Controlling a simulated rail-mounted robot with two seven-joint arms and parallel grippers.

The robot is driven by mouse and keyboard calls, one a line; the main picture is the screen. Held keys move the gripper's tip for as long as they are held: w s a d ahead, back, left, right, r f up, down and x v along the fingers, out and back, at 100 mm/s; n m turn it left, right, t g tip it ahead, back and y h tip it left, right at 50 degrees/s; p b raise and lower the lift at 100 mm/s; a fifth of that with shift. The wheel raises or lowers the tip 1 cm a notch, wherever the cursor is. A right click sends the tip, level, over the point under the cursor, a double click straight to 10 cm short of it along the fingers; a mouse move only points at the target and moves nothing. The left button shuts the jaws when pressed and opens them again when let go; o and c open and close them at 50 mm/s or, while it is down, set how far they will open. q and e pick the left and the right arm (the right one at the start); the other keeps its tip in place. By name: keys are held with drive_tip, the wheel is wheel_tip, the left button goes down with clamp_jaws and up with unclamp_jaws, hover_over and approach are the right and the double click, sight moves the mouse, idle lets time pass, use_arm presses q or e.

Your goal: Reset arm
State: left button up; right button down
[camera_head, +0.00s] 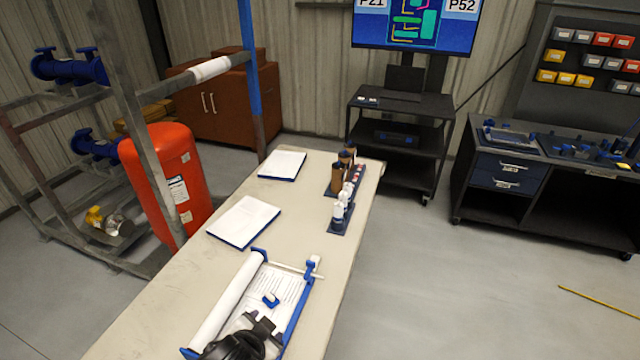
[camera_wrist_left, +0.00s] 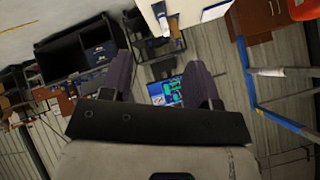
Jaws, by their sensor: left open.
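My left gripper (camera_wrist_left: 162,82) is open in the left wrist view. Its two dark fingers stand apart with nothing between them, and the turned-over room shows beyond. In the head view a black gripper (camera_head: 262,326), which looks like my left one, is at the bottom edge. It appears over the near part of the blue-framed tray (camera_head: 297,318) on the table. I cannot tell its exact height above the tray. No second gripper shows.
The long table (camera_head: 310,225) carries two paper pads (camera_head: 245,221) (camera_head: 282,163), a roll (camera_head: 228,300) and bottles in a blue holder (camera_head: 341,215). A red tank (camera_head: 167,185) and metal frame stand left.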

use_arm(q)
drive_tip(key=s+a+f+n, duration=0.3)
drive_tip(key=s+a+n, duration=0.2)
drive_tip(key=s+a, duration=0.5)
drive_tip(key=s+f+n+g+y, duration=0.1)
drive_tip(key=s+f+g, duration=0.2)
drive_tip(key=s+f, duration=0.5)
drive_tip(key=s+f+g, duration=0.3)
drive_tip(key=s+f, duration=0.2)
drive_tip(key=s, duration=0.7)
wheel_tip(320, 180, up, 19)
drive_tip(key=p, duration=1.8)
drive_tip(key=shift+w+p, duration=0.3)
drive_tip(key=shift+a, duration=0.1)
